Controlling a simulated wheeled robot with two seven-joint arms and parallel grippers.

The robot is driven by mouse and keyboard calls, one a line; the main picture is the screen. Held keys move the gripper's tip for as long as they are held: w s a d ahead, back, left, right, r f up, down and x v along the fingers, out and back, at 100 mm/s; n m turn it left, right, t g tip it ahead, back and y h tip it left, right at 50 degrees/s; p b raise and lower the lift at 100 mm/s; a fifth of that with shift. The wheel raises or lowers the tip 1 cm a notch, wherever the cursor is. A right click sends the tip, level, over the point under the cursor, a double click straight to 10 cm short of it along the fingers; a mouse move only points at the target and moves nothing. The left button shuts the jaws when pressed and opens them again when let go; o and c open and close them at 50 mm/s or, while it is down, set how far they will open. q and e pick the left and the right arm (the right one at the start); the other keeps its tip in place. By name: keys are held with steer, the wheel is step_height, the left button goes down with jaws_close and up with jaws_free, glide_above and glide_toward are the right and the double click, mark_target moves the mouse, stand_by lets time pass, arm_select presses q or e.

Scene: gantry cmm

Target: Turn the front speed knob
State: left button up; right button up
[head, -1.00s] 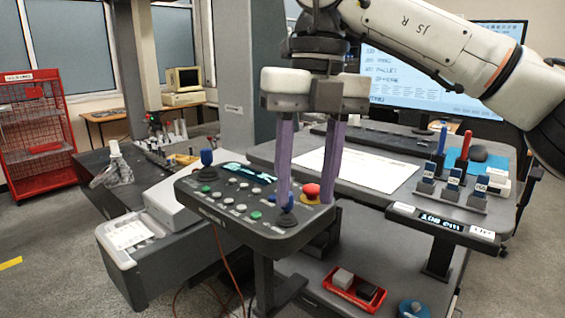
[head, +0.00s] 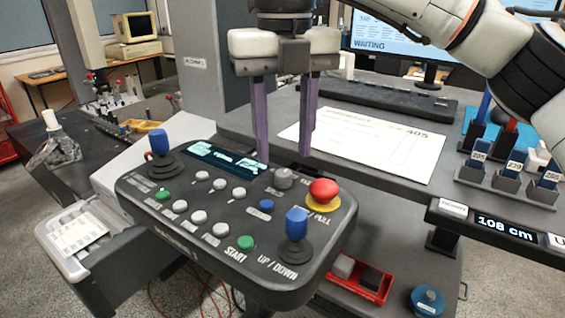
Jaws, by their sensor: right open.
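The grey speed knob (head: 283,179) stands on the black control panel (head: 214,243), left of the red emergency-stop button (head: 323,190). Its lettering is partly legible. My right gripper (head: 284,157) points down with its two purple fingers apart and empty. In the picture the fingertips are just above the knob, one to each side of it. I see no contact with it, and the height gap is hard to judge. My left gripper is out of view.
Blue-topped joysticks stand at the panel's back left (head: 160,146) and front right (head: 296,225). White, green and blue buttons lie between them. Behind is a desk with a paper sheet (head: 365,143). A red tray (head: 359,281) sits lower right.

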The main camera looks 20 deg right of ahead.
mark_target(284, 173)
step_height(284, 173, down, 3)
steer(key=shift+f, duration=0.45)
jaws_close()
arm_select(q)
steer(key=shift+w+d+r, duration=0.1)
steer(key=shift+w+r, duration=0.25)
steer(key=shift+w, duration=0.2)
